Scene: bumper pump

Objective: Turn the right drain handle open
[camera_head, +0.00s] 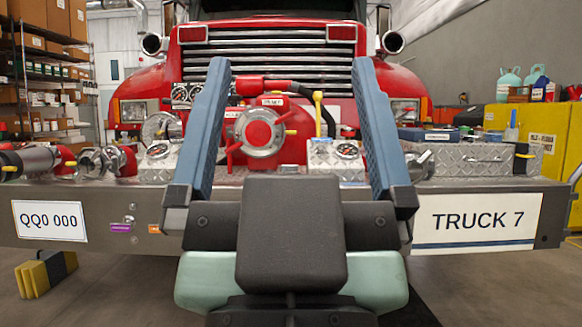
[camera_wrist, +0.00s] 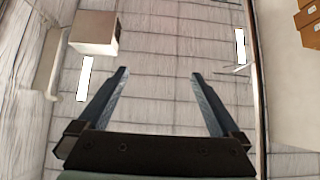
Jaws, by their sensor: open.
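My gripper (camera_head: 291,66) stands upright in the middle of the head view, in front of the truck's bumper. Its two blue fingers are wide apart with nothing held between them. In the wrist view the open fingers (camera_wrist: 160,74) point towards the ceiling. A small metal fitting (camera_head: 130,220) sits on the bumper's front face left of my gripper, above a purple tag (camera_head: 121,228). An orange tag (camera_head: 154,229) lies just right of it, at the edge of my gripper. I cannot make out the right drain handle; my gripper and wrist hide the middle of the bumper.
The bumper (camera_head: 460,186) spans the view, carrying a red pump (camera_head: 290,150) with gauges and a yellow lever (camera_head: 319,100). A yellow cabinet (camera_head: 552,150) stands at right and shelves (camera_head: 45,80) at left. A yellow-and-black block (camera_head: 45,272) lies on the floor at lower left.

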